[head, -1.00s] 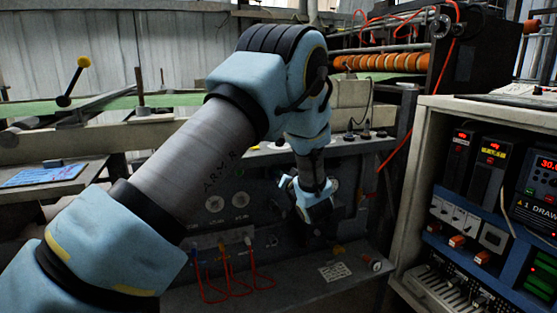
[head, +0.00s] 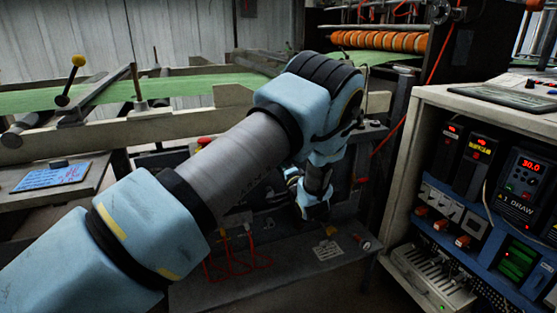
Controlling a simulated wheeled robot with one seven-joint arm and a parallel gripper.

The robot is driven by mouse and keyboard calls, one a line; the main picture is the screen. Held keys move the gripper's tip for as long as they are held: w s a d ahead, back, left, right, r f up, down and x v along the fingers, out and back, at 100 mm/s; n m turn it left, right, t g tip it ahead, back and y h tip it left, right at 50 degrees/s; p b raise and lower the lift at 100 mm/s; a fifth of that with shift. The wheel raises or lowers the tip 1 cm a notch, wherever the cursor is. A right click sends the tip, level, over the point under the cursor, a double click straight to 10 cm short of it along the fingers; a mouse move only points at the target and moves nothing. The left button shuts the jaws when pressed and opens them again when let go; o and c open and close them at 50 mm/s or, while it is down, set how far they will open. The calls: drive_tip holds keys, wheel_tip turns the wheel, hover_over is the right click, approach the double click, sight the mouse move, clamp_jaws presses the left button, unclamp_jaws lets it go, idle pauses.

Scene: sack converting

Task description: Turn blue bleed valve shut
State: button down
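My gripper (head: 313,208) is low in front of the dark panel, right of the picture's middle in the head view. It is small and dark here, and I cannot see whether its fingers are open or around anything. My forearm covers much of the panel to its left. No blue bleed valve shows clearly; it may be hidden behind my arm or gripper. Several thin red hoses (head: 238,262) hang from fittings on the panel's lower left, partly behind my arm.
A control cabinet (head: 400,215) stands close at the right. A green web (head: 120,92) and rails run behind. A blue sheet (head: 52,175) lies at left.

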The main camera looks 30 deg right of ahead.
drive_tip(key=shift+f+m+p, duration=0.2)
drive_tip(key=shift+m+p, duration=0.2)
drive_tip(key=shift+m, duration=0.7)
drive_tip(key=c, duration=0.9)
unclamp_jaws()
drive_tip(key=shift+o, duration=0.2)
drive_tip(key=s+a, duration=0.1)
drive_tip(key=s, duration=0.9)
drive_tip(key=shift+s+b, duration=0.3)
drive_tip(key=shift+s, duration=0.1)
drive_tip(key=shift+a, duration=0.1)
